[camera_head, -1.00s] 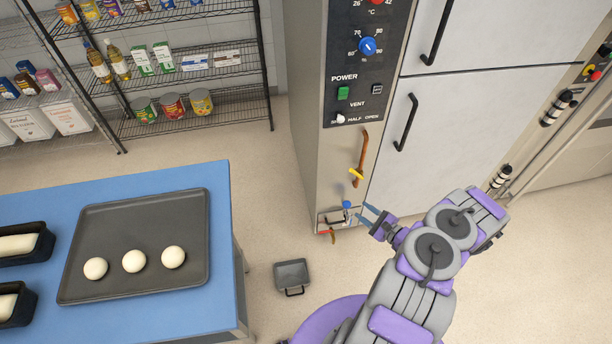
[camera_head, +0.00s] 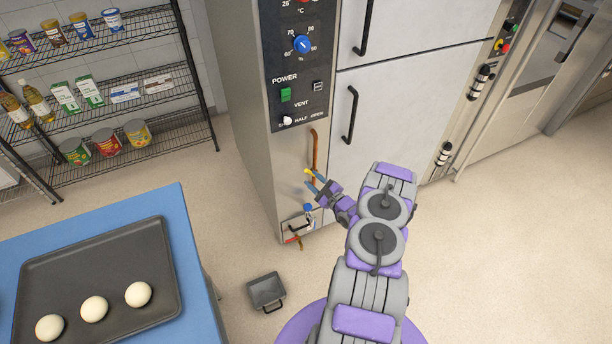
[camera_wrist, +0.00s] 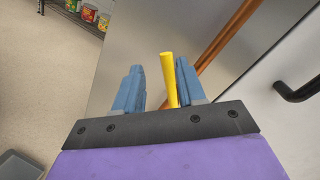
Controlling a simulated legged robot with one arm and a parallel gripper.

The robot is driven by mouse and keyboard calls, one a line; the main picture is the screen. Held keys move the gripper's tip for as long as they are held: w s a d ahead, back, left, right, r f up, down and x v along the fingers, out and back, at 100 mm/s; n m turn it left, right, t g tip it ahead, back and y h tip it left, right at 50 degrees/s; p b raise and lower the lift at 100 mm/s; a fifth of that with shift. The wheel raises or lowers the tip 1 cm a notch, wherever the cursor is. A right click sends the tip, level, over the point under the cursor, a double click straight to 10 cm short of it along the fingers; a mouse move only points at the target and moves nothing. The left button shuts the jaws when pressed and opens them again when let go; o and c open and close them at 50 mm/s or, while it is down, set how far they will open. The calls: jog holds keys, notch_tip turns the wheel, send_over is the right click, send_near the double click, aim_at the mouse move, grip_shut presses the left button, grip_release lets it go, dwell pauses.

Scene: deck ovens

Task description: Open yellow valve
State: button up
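The yellow valve handle (camera_head: 309,172) is on the copper pipe (camera_head: 315,150) at the lower front of the steel oven cabinet. In the wrist view the yellow handle (camera_wrist: 169,80) points up between my two blue fingers, closer to the right finger. The copper pipe runs diagonally behind it (camera_wrist: 225,40). My gripper (camera_head: 314,182) is at the handle, and in the wrist view my gripper (camera_wrist: 157,88) is open with a gap left of the handle. Whether the right finger touches the handle is unclear. The valve body is partly hidden by my gripper.
A grey pan (camera_head: 266,290) lies on the floor. A blue table (camera_head: 200,300) stands left, white oven doors (camera_head: 420,110) right. Floor on the right is clear.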

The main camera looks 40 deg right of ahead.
aim_at(310, 173)
jog(key=w, duration=0.1)
jog(key=w+d, duration=0.1)
jog(key=w, duration=0.1)
jog(key=w+d+b, duration=0.1)
jog(key=w, duration=0.1)
jog(key=shift+d+f, duration=0.1)
jog(key=shift+f, duration=0.3)
jog(key=shift+a+r, duration=0.3)
jog(key=shift+a, duration=0.6)
jog(key=shift+c, duration=0.4)
jog(key=shift+d+f, duration=0.15)
jog(key=shift+d, duration=0.5)
jog(key=c, duration=0.6)
grip_shut()
jog(key=shift+a, duration=0.1)
jog(key=shift+a, duration=0.1)
